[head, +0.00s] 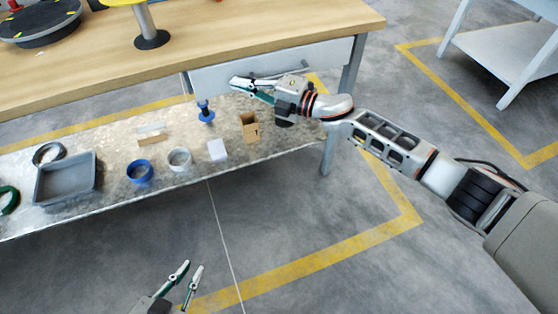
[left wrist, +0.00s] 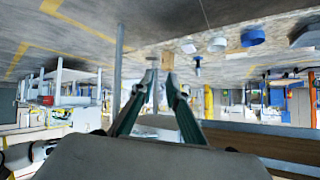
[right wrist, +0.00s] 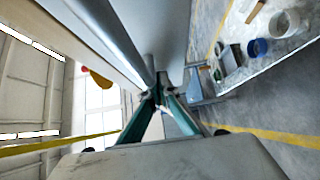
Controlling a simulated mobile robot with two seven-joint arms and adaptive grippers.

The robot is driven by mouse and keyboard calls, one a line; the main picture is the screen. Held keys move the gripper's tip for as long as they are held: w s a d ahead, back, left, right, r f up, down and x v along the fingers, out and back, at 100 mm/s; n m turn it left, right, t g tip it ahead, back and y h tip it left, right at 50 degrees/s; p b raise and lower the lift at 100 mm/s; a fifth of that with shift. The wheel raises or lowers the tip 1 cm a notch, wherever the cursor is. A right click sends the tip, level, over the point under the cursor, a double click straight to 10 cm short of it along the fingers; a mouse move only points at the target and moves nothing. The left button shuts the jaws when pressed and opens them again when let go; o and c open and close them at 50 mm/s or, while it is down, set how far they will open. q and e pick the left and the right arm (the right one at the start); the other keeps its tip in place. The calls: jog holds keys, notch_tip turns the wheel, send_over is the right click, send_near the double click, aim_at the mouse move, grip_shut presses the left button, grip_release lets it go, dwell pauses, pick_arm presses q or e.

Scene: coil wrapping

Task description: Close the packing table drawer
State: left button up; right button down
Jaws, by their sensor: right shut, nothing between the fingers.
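The packing table (head: 110,60) has a wooden top and a pale blue-grey drawer (head: 215,78) under its right end. The drawer carries a grey bar handle (head: 290,72). I cannot tell how far the drawer stands out. My right gripper (head: 236,83) is shut and empty, in front of the drawer face and left of the handle; it hides part of the face. Its closed fingertips also show in the right wrist view (right wrist: 156,92), close to a grey bar and a pale panel. My left gripper (head: 191,266) is open and empty, low in front of the table, away from the drawer.
A lower metal shelf (head: 105,190) holds a grey bin (head: 66,180), a blue roll (head: 139,171), a cardboard box (head: 249,126) and other small items. The floor in front is clear.

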jog(key=shift+w+a+r, duration=0.1)
jog(key=shift+w+r, duration=0.05)
jog(key=shift+w, duration=0.35)
jog(key=shift+w+a+r, duration=0.1)
jog(key=shift+w+r, duration=0.05)
jog(key=shift+w, duration=0.3)
